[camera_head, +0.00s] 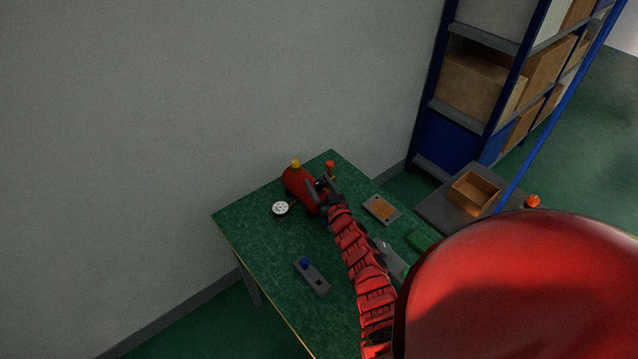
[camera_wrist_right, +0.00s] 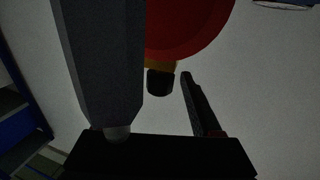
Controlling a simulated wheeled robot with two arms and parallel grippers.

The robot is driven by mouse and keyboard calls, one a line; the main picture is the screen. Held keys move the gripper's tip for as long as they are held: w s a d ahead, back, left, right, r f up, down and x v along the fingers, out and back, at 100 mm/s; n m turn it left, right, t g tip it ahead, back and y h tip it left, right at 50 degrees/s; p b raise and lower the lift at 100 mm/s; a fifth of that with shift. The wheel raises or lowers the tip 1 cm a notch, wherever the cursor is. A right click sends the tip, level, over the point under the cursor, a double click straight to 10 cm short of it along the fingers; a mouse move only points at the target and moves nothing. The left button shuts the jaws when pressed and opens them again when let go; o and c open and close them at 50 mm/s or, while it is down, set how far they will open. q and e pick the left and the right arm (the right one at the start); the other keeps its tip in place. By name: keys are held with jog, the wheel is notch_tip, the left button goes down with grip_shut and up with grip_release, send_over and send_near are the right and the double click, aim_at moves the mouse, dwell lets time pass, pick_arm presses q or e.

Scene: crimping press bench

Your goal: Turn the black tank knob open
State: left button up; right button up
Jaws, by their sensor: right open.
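The red tank (camera_head: 295,183) lies on the far end of the green table, with a yellow part (camera_head: 296,163) on top. My right gripper (camera_head: 319,188) is open at the tank's right end and hides part of it. In the right wrist view the tank (camera_wrist_right: 188,28) fills the top, with a brass-coloured neck (camera_wrist_right: 160,63) below it. The black knob (camera_wrist_right: 160,83) sits on that neck. It appears between the two open fingers of my right gripper (camera_wrist_right: 158,76), with gaps on both sides. I cannot tell its depth relative to the fingertips. My left gripper is not in view.
A white round gauge (camera_head: 280,209) is left of the tank. An orange-topped item (camera_head: 330,168) stands just behind the gripper. A grey block with a blue knob (camera_head: 310,275) and an orange-centred plate (camera_head: 381,209) lie on the table. A wall rises behind.

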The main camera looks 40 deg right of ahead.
grip_shut()
dwell(0.3)
